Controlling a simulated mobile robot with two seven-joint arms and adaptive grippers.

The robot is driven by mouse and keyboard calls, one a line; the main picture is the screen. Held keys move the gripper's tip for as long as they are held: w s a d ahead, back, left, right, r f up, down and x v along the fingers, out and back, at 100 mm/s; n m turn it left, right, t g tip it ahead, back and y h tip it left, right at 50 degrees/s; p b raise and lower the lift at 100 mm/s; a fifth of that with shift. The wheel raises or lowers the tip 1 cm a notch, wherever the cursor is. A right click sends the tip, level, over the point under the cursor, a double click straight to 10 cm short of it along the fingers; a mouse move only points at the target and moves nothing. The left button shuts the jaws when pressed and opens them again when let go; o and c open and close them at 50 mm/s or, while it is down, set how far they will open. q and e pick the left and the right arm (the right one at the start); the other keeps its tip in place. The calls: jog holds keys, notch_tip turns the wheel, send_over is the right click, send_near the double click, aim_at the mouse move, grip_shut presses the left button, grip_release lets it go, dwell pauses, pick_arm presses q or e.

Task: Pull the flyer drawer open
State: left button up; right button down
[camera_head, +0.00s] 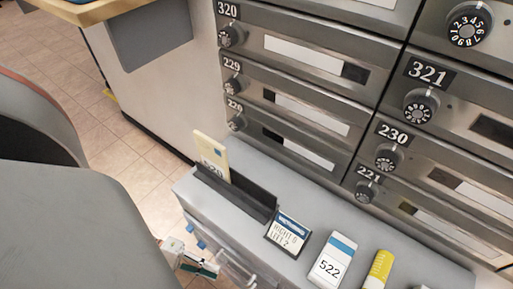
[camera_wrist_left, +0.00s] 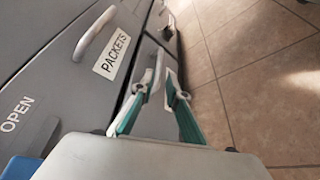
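A grey drawer cabinet (camera_head: 198,212) stands below the mailboxes in the head view; its front is seen steeply. A pale drawer handle (camera_head: 236,268) shows near the bottom edge. The left wrist view shows a drawer front labelled PACKETS (camera_wrist_left: 112,54) with a curved handle (camera_wrist_left: 95,32), and an OPEN label (camera_wrist_left: 16,114) at far left. No flyer label is readable, so I cannot tell which front is the flyer drawer. My left gripper (camera_head: 190,259), with teal finger pads, is beside the cabinet front; its fingers (camera_wrist_left: 163,88) are apart, and no handle is clearly between them. My right gripper is out of view.
Metal mailboxes (camera_head: 300,88) with dials rise behind the cabinet. On its top are a dark holder (camera_head: 235,192) with a cream envelope (camera_head: 211,155), a small sign (camera_head: 288,233), a 522 card (camera_head: 333,262) and a yellow item (camera_head: 379,268). Tiled floor (camera_wrist_left: 265,75) is clear in front.

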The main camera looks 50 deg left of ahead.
aim_at(229, 277)
pick_arm(q)
jog(key=x, duration=0.8)
jog(key=shift+w, duration=0.1)
jog(key=shift+c, duration=0.3)
grip_shut()
